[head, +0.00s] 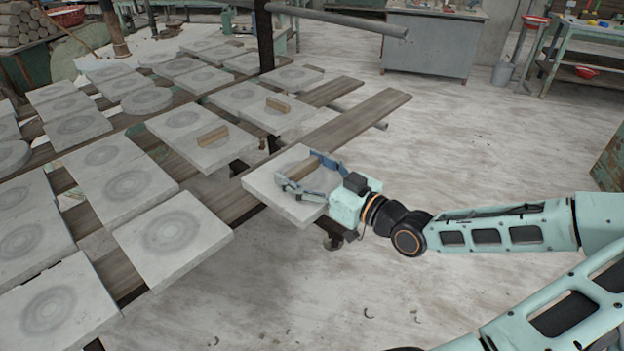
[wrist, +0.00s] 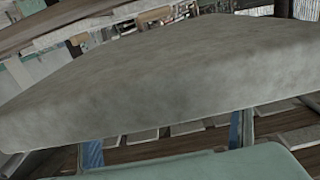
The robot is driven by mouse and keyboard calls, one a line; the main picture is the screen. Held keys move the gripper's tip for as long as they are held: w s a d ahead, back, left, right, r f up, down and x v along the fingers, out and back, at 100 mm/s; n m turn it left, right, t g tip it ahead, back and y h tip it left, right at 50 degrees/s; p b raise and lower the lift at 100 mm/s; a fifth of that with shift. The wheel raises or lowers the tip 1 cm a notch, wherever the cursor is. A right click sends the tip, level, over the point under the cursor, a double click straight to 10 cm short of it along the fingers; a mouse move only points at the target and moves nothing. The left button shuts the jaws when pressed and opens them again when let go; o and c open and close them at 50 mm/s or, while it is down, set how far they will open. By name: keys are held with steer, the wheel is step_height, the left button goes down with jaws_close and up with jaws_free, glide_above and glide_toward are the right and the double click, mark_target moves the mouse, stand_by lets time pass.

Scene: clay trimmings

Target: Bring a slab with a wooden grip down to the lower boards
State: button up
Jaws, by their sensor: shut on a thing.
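One finger shows on each side of the grip. The slab is at the near right edge of the boards and overlaps a board (head: 358,118) in the head view. I cannot tell whether it touches that board. In the wrist view the slab (wrist: 160,75) fills the middle and hides much behind it. Two other slabs with wooden grips, a nearer one (head: 187,146) and a farther one (head: 260,114), lie on the boards behind.
Several round-marked slabs (head: 172,232) without grips cover the boards at left. A dark post (head: 264,40) rises among them at the back. The pale floor (head: 480,140) is open at right, with a grey cabinet (head: 432,48) and a green table (head: 577,38) at the back.

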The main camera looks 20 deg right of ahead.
steer(key=b+x, duration=0.2)
steer(key=x, duration=0.2)
steer(key=f+b+x, duration=0.1)
steer(key=b+x, duration=0.2)
steer(key=x, duration=0.2)
steer(key=b+x, duration=0.3)
steer(key=x, duration=0.1)
steer(key=shift+w+a+f, duration=0.1)
steer(key=shift+f, duration=0.15)
steer(key=shift+w+a+f, duration=0.1)
steer(key=shift+w+a, duration=0.05)
steer(key=shift+w, duration=0.15)
steer(key=shift+f+b, duration=1.2)
steer(key=shift+f, duration=0.45)
steer(key=shift+f, duration=0.35)
steer(key=shift+s, duration=0.1)
steer(key=o, duration=2.2)
steer(key=shift+c, duration=0.2)
steer(key=shift+f, duration=0.2)
steer(key=shift+v, duration=6.1)
